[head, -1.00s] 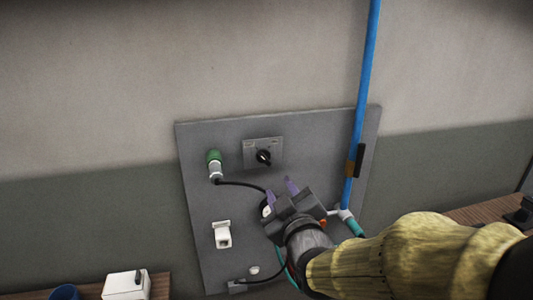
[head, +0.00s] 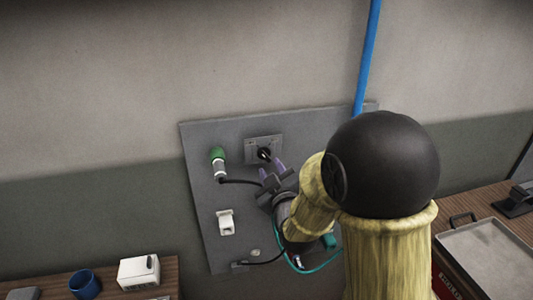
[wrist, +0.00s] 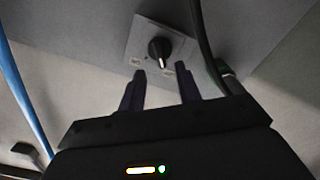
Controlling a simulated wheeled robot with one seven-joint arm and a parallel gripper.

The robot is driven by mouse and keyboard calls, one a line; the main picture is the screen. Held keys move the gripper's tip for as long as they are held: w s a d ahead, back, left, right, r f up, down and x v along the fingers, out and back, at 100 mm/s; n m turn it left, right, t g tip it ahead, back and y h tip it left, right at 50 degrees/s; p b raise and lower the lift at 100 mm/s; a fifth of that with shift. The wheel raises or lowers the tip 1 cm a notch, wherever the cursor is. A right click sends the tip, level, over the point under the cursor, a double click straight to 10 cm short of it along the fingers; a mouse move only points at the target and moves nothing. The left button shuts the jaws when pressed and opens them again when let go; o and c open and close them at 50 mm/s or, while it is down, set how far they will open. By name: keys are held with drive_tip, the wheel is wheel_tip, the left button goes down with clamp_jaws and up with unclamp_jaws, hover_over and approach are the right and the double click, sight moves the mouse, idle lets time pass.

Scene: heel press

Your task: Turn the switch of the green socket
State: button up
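The green socket (head: 217,154) sits at the upper left of the grey wall panel, with a plug and black cable (head: 238,182) below it. To its right is a switch, a black knob (head: 264,153) on a small grey plate (head: 252,144). In the wrist view the knob (wrist: 159,50) has a pale mark pointing down the picture; the small labels beside it are unreadable. My gripper (head: 271,170) is just below the knob in the head view. In the wrist view its fingers (wrist: 161,73) are apart and empty, with the knob just beyond the tips.
A white fitting (head: 226,222) is low on the panel. A blue pipe (head: 366,60) runs down at the right. A black cable (wrist: 204,42) passes close to one finger in the wrist view. A blue cup (head: 85,284) and white box (head: 138,270) stand lower left.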

sight(265, 157)
drive_tip(key=p+x, duration=0.1)
drive_tip(key=x, duration=0.3)
drive_tip(key=shift+w+a+r+p, duration=0.1)
drive_tip(key=shift+w+a+p, duration=0.2)
drive_tip(key=shift+p, duration=0.1)
drive_tip(key=shift+w+d, duration=0.1)
drive_tip(key=shift+w, duration=0.35)
drive_tip(key=shift+s, duration=0.15)
drive_tip(key=shift+c, duration=0.6)
clamp_jaws()
